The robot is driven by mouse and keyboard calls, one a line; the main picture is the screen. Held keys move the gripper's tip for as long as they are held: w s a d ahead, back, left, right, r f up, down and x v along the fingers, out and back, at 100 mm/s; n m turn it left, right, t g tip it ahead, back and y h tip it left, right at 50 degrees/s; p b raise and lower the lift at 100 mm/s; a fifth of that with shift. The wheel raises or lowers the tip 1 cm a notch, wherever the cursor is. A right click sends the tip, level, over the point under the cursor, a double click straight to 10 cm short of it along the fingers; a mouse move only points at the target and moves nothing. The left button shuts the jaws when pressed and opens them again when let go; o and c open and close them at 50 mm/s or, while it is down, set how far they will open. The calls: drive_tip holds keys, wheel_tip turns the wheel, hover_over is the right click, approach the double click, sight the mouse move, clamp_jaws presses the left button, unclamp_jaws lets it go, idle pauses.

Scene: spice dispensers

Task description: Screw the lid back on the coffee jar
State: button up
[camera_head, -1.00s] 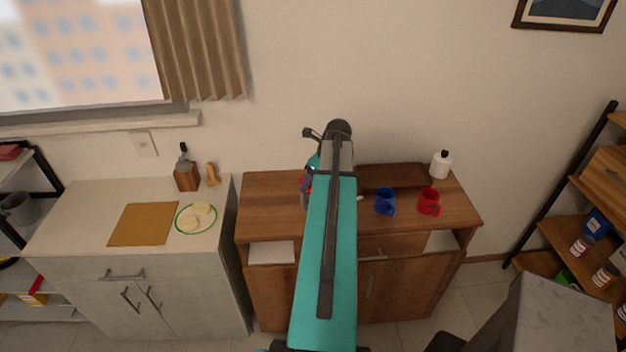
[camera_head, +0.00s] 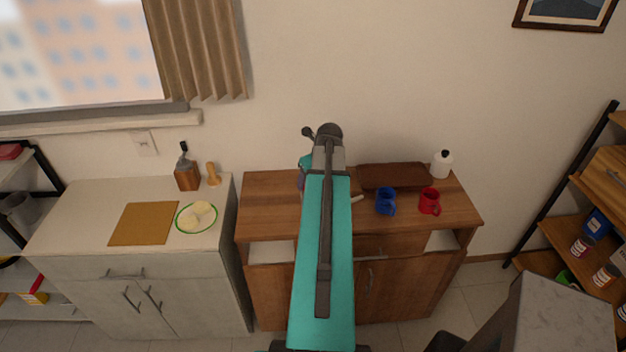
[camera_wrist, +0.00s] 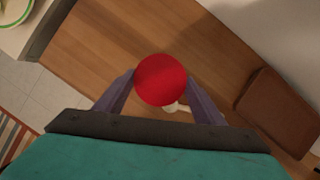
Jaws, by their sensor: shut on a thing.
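A round red lid (camera_wrist: 161,80) shows from above between the two fingers of my gripper (camera_wrist: 162,84) in the wrist view. The fingers are shut on its sides, over the wooden cabinet top. Whatever lies directly under the lid is hidden, so I cannot tell whether the coffee jar is there or whether the lid touches it. In the head view my own arm covers the lid and most of the gripper.
The wooden cabinet (camera_head: 265,205) carries a blue mug (camera_head: 386,201), a red mug (camera_head: 430,202), a brown tray (camera_head: 395,175) and a white bottle (camera_head: 441,164). The cabinet top left of my arm looks clear.

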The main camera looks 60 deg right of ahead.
drive_tip(key=shift+m, duration=0.7)
drive_tip(key=shift+h, duration=0.3)
drive_tip(key=shift+m+g+h, duration=0.3)
drive_tip(key=shift+m+g, duration=0.1)
drive_tip(key=shift+m, duration=0.7)
drive_tip(key=o, duration=1.4)
drive_tip(key=shift+c, duration=0.2)
drive_tip(key=b+v, duration=0.4)
drive_tip(key=v, duration=0.9)
drive_tip(key=shift+r, duration=0.4)
